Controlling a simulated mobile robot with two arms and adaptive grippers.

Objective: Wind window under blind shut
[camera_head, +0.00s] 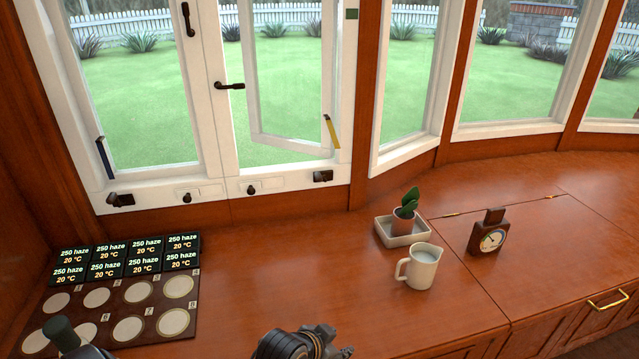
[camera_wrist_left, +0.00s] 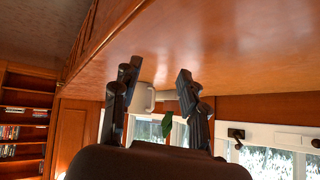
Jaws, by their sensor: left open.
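I cannot tell whether the left window (camera_head: 135,100), with a blue strip (camera_head: 105,158), is fully shut. Dark winders sit on the sill at left (camera_head: 120,199) and right (camera_head: 322,176); the right one also shows in the left wrist view (camera_wrist_left: 236,134). No blind is in view. My left gripper (camera_head: 305,342) is open and empty, low over the counter, apart from the winders.
On the counter (camera_head: 270,260) stand a white jug (camera_head: 419,266), a potted plant (camera_head: 405,214) in a tray and a dial device (camera_head: 488,235). A panel of displays (camera_head: 125,258) and discs lies left. The counter between panel and jug is clear. Small knobs (camera_head: 251,189) line the sill.

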